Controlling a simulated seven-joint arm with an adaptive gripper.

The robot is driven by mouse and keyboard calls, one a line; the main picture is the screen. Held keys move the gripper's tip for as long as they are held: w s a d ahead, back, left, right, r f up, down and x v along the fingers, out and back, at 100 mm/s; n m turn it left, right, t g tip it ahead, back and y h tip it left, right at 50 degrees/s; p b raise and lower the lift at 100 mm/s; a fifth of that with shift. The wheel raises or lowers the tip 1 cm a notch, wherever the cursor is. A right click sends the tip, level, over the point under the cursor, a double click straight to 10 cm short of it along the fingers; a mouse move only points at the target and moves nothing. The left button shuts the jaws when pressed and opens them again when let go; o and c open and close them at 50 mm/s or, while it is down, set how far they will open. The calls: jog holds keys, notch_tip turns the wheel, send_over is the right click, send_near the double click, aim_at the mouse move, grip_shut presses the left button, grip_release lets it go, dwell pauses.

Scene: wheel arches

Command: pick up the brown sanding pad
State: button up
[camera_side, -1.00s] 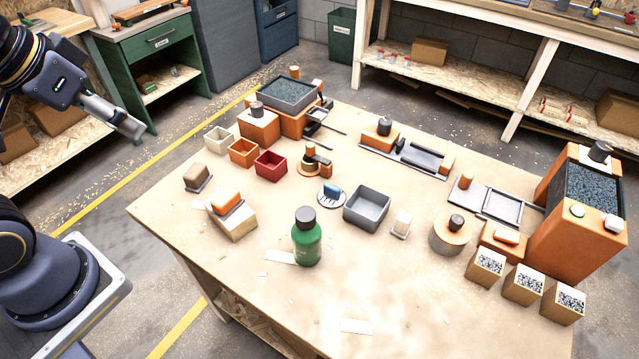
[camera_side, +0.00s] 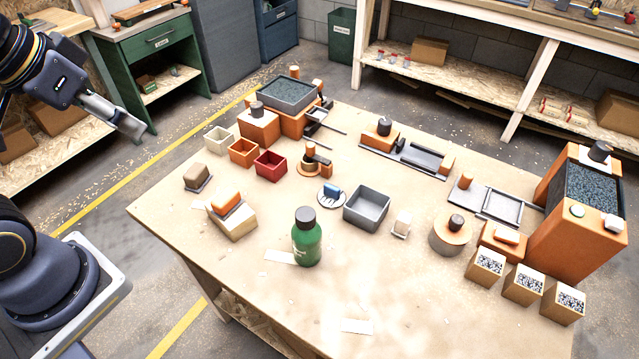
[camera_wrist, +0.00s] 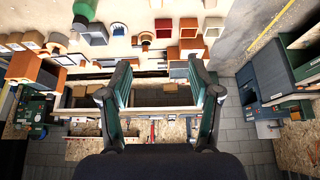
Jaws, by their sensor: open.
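The brown sanding pad (camera_side: 197,175) is a small brown block on a thin grey base. It sits near the left edge of the workbench in the side view, left of an orange block (camera_side: 226,202) on a pale wooden block. My gripper (camera_side: 136,131) is up at the left, beyond the bench's left edge and well apart from the pad. In the wrist view its two fingers (camera_wrist: 160,82) are spread with nothing between them. I cannot clearly make out the pad in the wrist view.
Cream, orange and red bins (camera_side: 243,151) stand behind the pad. A green bottle (camera_side: 307,243) and a grey tray (camera_side: 366,210) are to its right. Orange machines stand at the bench's back left and right end. The bench top (camera_side: 165,212) around the pad's front is mostly clear.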

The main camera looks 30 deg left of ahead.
jog(key=shift+o, duration=0.4)
jog(key=n+g+y, duration=0.1)
jog(key=n, duration=0.2)
send_over(193, 170)
jog(key=s+d, duration=0.2)
jog(key=s, duration=0.4)
notch_tip(193, 170, down, 17)
jog(key=x, duration=1.6)
jog(key=shift+a+f, duration=0.2)
jog(key=shift+f, duration=0.15)
